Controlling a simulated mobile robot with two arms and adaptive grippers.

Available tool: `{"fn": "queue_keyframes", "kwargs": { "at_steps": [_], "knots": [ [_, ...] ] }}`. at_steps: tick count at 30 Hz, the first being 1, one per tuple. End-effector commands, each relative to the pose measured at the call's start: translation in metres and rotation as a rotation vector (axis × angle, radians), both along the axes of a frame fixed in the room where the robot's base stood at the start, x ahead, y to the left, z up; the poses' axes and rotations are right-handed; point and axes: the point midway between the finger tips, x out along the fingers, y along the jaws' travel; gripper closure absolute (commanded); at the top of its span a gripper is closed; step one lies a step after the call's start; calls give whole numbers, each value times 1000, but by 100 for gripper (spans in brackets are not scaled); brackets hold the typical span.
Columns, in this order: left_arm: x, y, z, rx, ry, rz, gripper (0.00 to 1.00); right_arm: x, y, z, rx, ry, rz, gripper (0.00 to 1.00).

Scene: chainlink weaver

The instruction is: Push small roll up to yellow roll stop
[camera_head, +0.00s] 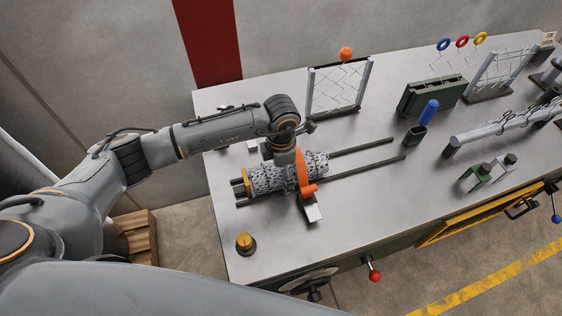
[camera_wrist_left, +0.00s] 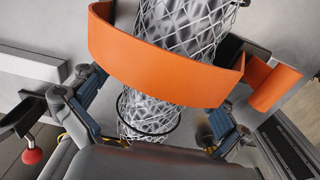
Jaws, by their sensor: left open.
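The small roll (camera_head: 265,179), a grey wire-mesh cylinder, lies across two dark rails on the table. Its left end is at the yellow roll stop (camera_head: 246,181); I cannot tell whether they touch. My left gripper (camera_head: 285,163) is over the roll from above and hides part of it. In the left wrist view the mesh roll (camera_wrist_left: 188,28) runs between the open fingers of my left gripper (camera_wrist_left: 150,118). An orange curved band (camera_wrist_left: 165,62) crosses over the roll; it also shows in the head view (camera_head: 302,172). My right gripper is not in view.
The rails (camera_head: 365,165) run clear to the right of the roll. A wire mesh panel (camera_head: 338,90) stands behind, with a green box (camera_head: 432,95) and a blue-handled tool (camera_head: 428,112) to the right. A yellow-topped button (camera_head: 245,243) sits near the front left edge.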

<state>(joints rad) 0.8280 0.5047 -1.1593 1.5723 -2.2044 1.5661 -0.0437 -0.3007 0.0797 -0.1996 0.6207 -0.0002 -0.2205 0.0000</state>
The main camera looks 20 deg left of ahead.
Motion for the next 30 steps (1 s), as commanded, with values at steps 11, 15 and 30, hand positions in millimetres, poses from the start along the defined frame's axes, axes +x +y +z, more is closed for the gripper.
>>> {"fn": "queue_keyframes", "kwargs": {
  "at_steps": [11,15,30],
  "knots": [
    [0,0,-2,0,0,-1,10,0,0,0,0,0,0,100],
    [0,0,-2,0,0,-1,39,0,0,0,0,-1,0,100],
    [0,0,-2,0,0,0,0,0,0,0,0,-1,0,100]
  ]
}}
